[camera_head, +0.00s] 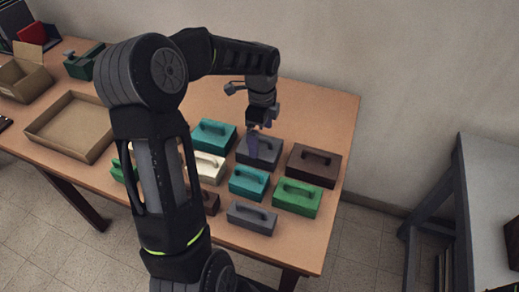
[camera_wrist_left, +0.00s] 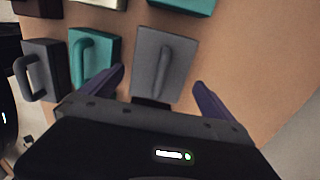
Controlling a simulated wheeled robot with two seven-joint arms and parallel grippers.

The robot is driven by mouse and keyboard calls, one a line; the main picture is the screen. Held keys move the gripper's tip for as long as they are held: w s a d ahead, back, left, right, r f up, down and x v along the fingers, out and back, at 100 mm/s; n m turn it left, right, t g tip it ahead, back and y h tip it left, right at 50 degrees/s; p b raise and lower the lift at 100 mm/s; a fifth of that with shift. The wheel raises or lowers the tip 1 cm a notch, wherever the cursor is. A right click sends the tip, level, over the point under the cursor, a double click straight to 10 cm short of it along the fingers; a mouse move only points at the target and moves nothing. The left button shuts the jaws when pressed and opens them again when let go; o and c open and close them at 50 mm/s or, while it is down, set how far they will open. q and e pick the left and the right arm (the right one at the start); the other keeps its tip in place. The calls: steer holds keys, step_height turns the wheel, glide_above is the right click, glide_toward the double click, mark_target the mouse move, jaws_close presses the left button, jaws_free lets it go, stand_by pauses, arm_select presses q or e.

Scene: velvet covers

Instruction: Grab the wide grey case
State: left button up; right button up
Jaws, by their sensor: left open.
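The wide grey case (camera_head: 268,157) lies in the back row of the cases on the wooden table, between a teal and a dark brown one. It also shows in the left wrist view (camera_wrist_left: 181,62), its handle upward. My left gripper (camera_head: 257,141) is over this case, pointing down. In the left wrist view its two purple fingers (camera_wrist_left: 159,80) are spread apart, one towards each side of the case, with nothing held. Whether they touch it cannot be told. A smaller grey case (camera_head: 250,217) lies at the table's front. My right gripper does not show.
Teal (camera_head: 248,183), green (camera_head: 296,199), cream (camera_head: 207,168) and brown (camera_head: 313,167) cases stand close around. An open cardboard tray (camera_head: 104,137) is to the left. A grey workbench (camera_head: 490,170) stands right of the table.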

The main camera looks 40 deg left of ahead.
arm_select(q)
step_height(320, 180, down, 5)
steer(key=shift+f+p, duration=0.1)
steer(key=shift+p, duration=0.45)
steer(key=shift+c, duration=0.2)
stand_by(0.3)
steer(key=c, duration=1.3)
steer(key=shift+a, duration=0.1)
step_height(320, 180, up, 10)
steer(key=shift+r+b, duration=0.1)
steer(key=shift+b, duration=0.45)
